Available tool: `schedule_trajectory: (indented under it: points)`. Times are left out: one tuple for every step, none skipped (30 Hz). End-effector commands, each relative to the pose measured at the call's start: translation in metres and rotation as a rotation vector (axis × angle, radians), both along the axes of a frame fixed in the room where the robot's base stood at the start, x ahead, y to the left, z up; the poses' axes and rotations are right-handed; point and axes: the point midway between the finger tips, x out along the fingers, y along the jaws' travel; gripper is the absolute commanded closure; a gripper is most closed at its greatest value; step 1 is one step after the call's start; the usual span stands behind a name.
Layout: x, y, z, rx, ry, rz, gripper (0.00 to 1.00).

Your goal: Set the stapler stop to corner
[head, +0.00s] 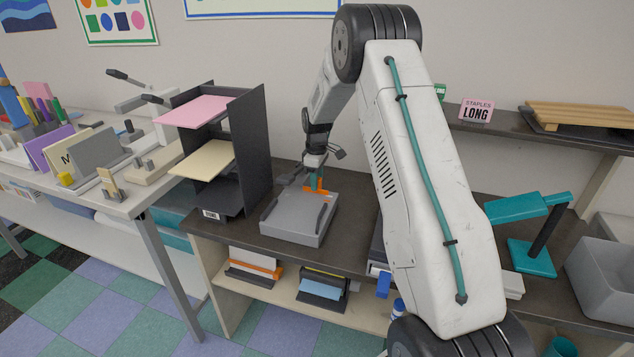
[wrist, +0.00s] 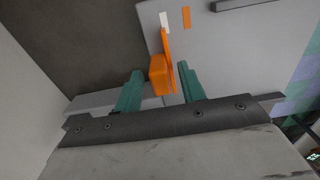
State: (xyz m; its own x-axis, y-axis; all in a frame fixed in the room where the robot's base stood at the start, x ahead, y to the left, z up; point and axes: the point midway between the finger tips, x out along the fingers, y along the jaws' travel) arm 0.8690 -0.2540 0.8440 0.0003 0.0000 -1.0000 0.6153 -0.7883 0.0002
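The orange stop (wrist: 158,76), a small block with a thin upright plate, is at the edge of a flat grey unit (head: 292,225) on the dark bench. In the head view the stop (head: 321,192) shows just below my gripper (head: 313,183). In the wrist view the teal fingertips of my gripper (wrist: 160,74) are apart, one on each side of the stop, with narrow gaps. A white mark (wrist: 165,21) and an orange mark (wrist: 187,17) are on the grey surface; the plate's end is near the white one. I cannot tell how deep the fingers reach.
A black tray rack (head: 244,150) with pink and cream sheets stands close left of the grey unit. A teal stapler-like device (head: 530,258) and a grey bin (head: 600,265) are at the right. A shelf (head: 500,130) with a staples sign (head: 477,110) runs along the wall.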

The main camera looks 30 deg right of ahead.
Motion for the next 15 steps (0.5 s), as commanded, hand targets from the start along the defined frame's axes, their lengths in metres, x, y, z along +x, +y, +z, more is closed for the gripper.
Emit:
schedule_trajectory:
  points:
    - [-0.0004,0.0003,-0.0051,0.001,0.002,0.000,0.60]
    - [-0.0004,0.0003,-0.0069,0.000,0.001,0.000,0.60]
    - [-0.0004,0.0003,-0.0086,0.000,0.001,0.000,0.60]
    - [-0.0003,0.0004,-0.0095,0.000,0.001,0.000,0.60]
    - [-0.0003,0.0004,-0.0101,0.001,0.001,0.000,0.60]
    - [-0.0002,0.0005,-0.0106,0.000,0.000,0.000,0.60]
    - [-0.0002,0.0005,-0.0107,0.000,0.000,0.000,0.60]
    - [-0.0002,0.0005,-0.0107,0.000,0.000,0.000,0.60]
    - [-0.0002,0.0005,-0.0106,0.000,0.000,0.000,0.60]
    - [-0.0001,0.0005,-0.0106,0.000,0.000,0.000,0.60]
    - [-0.0003,0.0005,-0.0106,0.000,0.000,0.000,0.60]
    - [-0.0003,0.0005,-0.0106,0.000,0.000,0.000,0.63]
    - [-0.0003,0.0005,-0.0105,0.000,0.000,0.000,0.71]
    - [-0.0003,0.0005,-0.0105,0.000,0.000,0.000,0.79]
    - [-0.0003,0.0005,-0.0105,0.000,0.000,0.000,0.91]
